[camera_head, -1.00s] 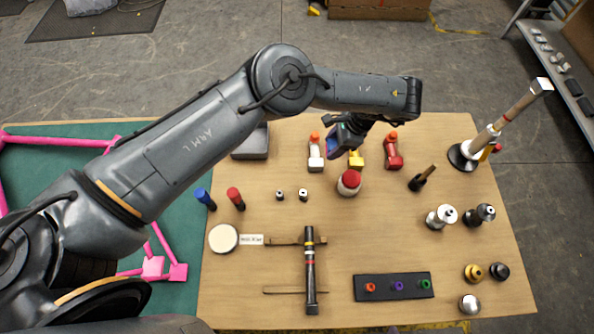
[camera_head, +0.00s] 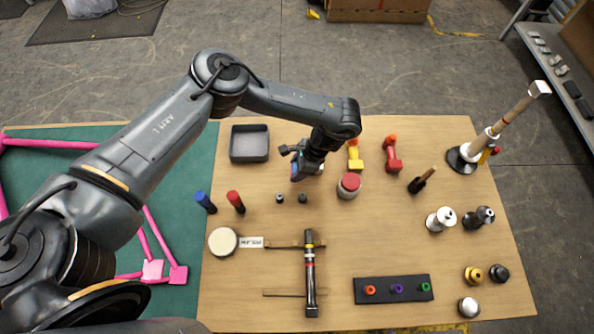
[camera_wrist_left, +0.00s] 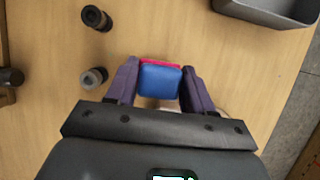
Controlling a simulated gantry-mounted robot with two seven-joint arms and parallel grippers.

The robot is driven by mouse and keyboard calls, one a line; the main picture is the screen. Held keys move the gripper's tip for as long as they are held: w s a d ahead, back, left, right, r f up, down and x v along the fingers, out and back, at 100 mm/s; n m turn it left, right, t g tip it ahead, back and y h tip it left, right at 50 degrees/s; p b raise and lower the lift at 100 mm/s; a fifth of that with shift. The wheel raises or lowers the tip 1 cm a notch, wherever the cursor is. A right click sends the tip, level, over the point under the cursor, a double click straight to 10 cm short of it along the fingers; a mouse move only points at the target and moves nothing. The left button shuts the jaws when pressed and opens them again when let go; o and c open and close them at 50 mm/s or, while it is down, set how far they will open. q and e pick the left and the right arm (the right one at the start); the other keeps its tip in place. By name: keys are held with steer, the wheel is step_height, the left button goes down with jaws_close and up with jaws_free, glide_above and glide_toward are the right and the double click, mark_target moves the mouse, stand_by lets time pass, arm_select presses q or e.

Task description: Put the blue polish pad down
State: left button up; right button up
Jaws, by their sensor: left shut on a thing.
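My left gripper (camera_head: 299,168) is over the wooden table, between the grey tray and the red-capped jar. It is shut on the blue polish pad (camera_wrist_left: 160,82). In the left wrist view the pad sits between the two purple fingers (camera_wrist_left: 159,87), its blue face toward the camera and a pink-red edge showing behind it. In the head view a bit of the blue pad (camera_head: 294,172) shows at the gripper's tip. I cannot tell its height above the table. My right gripper is not in view.
The empty grey tray (camera_head: 249,158) stands at the table's back left; its corner shows in the left wrist view (camera_wrist_left: 265,14). Two small dark cylinders (camera_head: 280,198) stand near the gripper. The red-capped jar (camera_head: 349,188) and a yellow bottle (camera_head: 354,160) stand to the right.

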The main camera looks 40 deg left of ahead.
arm_select(q)
steer(key=shift+f, duration=1.2)
steer(key=shift+f+b, duration=0.15)
steer(key=shift+b, duration=0.15)
steer(key=o, duration=1.1)
steer(key=shift+r, duration=0.35)
steer(key=shift+p+v, duration=1.2)
steer(key=shift+v, duration=4.65)
